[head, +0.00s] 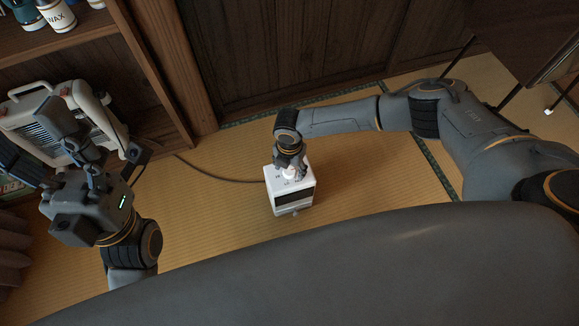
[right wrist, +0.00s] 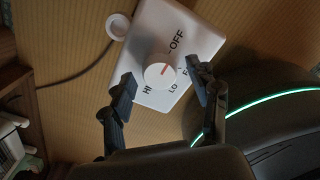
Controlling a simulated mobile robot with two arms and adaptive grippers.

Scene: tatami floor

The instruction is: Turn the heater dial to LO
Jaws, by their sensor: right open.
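The heater (head: 284,197) is a small white box on the tatami, dark-fronted in the head view. In the right wrist view, its white top (right wrist: 203,40) carries a round white dial (right wrist: 153,78) with a red mark pointing to the upper right. I can read OFF, HI and LO; another label is partly hidden by a finger. My right gripper (head: 290,167) is over the heater top, its open fingers on either side of the dial. I cannot tell whether they touch it. My left gripper (head: 98,150) is at the left, fingers spread, apart from the heater, with nothing seen between them.
A round white piece (right wrist: 117,26) shows at the heater's edge. A dark cord (head: 215,175) runs left from the heater. A wooden shelf (head: 75,45) holds bottles and a pale grilled appliance (head: 105,121) at the left. Tatami (head: 220,220) around the heater is mostly clear.

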